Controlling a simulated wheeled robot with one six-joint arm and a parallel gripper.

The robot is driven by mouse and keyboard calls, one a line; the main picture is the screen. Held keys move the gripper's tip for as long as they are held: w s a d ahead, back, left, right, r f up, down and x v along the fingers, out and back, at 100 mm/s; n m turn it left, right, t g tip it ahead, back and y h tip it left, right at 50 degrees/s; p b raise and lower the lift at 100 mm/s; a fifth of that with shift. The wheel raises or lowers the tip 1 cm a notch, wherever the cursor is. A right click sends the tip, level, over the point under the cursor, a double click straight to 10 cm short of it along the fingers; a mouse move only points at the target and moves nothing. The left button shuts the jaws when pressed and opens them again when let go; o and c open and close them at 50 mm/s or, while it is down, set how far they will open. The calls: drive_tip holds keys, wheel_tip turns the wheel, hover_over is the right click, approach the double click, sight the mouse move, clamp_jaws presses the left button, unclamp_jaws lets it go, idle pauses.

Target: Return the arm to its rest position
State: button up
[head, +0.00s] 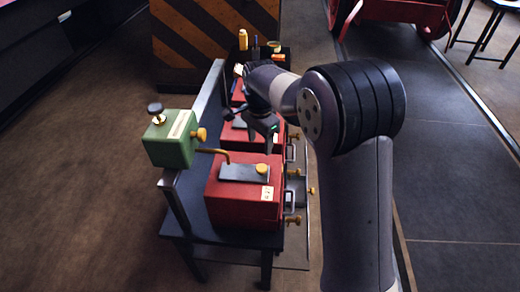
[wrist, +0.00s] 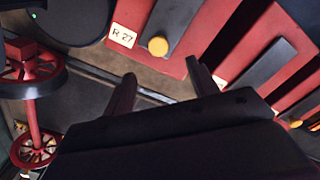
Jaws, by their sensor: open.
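My gripper (head: 255,128) hangs over the dark bench (head: 243,239), above the red boxes behind the nearest one. In the wrist view its two fingers (wrist: 162,88) stand apart with nothing between them. The nearest red box (head: 230,208) has a grey top plate, a yellow knob and a pale label. A second red box (head: 232,132) stands behind it, partly hidden by my gripper. The wrist view shows a red box labelled R 27 (wrist: 182,55) beyond the fingers, and another red box (wrist: 262,40) to its right.
A green box (head: 170,150) with brass and black knobs sits at the bench's left side. Small bottles (head: 243,40) stand at the far end, before a striped block (head: 205,45). A red cart (head: 400,12) and a stool (head: 488,35) are farther off. Floor left of the bench is clear.

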sight(261, 167)
idle(0.4)
wheel_tip(261, 167, down, 11)
drive_tip(key=shift+d+r+p, duration=0.1)
drive_tip(key=shift+d+p, duration=0.05)
drive_tip(key=shift+p, duration=0.85)
drive_tip(key=shift+d, duration=1.25)
drive_tip(key=shift+r, duration=0.1)
